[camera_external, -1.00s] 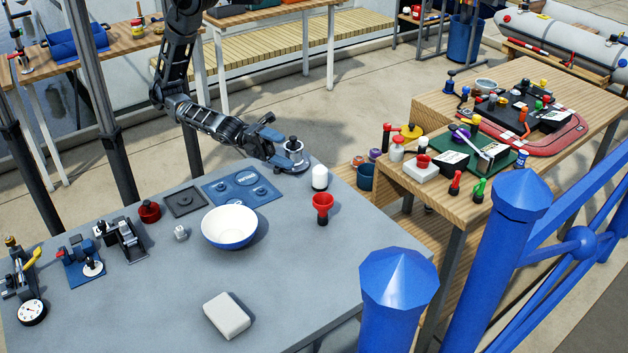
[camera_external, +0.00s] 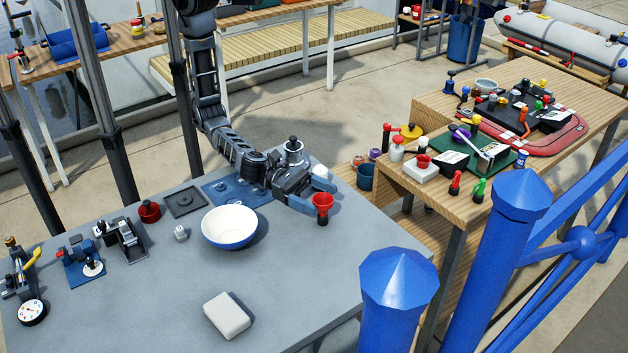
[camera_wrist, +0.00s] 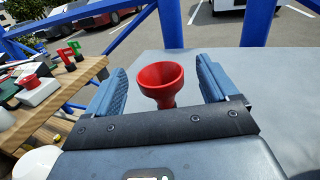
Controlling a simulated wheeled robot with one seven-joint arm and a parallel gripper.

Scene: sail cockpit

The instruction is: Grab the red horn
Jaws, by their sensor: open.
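The red horn (camera_external: 322,205) stands upright on the grey table, its wide mouth facing up. My gripper (camera_external: 317,198) is low beside it, with its blue fingers reaching toward the horn from the upper left. In the wrist view the red horn (camera_wrist: 162,84) shows between the two open fingers of my gripper (camera_wrist: 165,85). The horn's lower part is hidden there behind the gripper body. I cannot tell whether either finger touches it.
A white-topped cylinder (camera_external: 321,171) stands close behind my gripper. A white bowl (camera_external: 229,228) and a white block (camera_external: 227,315) are on the grey table (camera_external: 320,270). The table in front of the horn is clear. Blue railing posts (camera_external: 398,300) stand at the near right.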

